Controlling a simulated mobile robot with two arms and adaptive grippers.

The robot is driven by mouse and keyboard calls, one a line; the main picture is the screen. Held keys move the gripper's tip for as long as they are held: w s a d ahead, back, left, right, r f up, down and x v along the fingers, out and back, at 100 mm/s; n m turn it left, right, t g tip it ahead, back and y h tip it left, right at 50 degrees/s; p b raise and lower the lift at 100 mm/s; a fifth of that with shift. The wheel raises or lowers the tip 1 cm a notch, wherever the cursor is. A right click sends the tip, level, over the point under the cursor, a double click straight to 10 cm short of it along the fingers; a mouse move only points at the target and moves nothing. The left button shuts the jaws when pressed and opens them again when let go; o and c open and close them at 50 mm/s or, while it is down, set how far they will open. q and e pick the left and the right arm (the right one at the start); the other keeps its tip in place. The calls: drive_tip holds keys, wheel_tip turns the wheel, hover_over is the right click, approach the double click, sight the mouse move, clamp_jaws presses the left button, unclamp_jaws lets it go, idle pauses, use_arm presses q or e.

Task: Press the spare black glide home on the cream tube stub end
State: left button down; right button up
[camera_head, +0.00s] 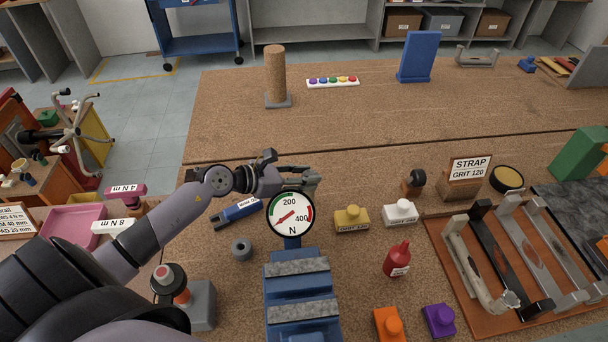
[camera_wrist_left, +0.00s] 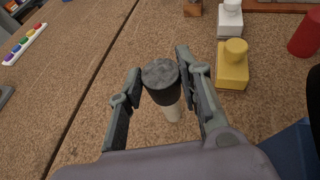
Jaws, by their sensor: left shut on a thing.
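My left gripper (camera_head: 308,176) reaches in from the left, just behind the round force gauge (camera_head: 291,214). In the left wrist view its two fingers (camera_wrist_left: 158,66) are shut on the black glide (camera_wrist_left: 161,76), a dark round cap with a worn grey top. In the head view the gauge and gripper largely hide both parts. My right gripper is not in view.
A blue vise (camera_head: 300,319) stands in front of the gauge. A yellow block (camera_head: 351,219), a white block (camera_head: 400,213) and a red bottle (camera_head: 397,259) stand to the right. The far bench (camera_head: 350,112) has much free room.

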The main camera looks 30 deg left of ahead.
use_arm(q)
drive_tip(key=shift+f+b, duration=0.55)
drive_tip(key=shift+f, duration=0.15)
drive_tip(key=c, duration=1.1)
unclamp_jaws()
drive_tip(key=shift+o, duration=0.2)
drive_tip(key=v, duration=1.2)
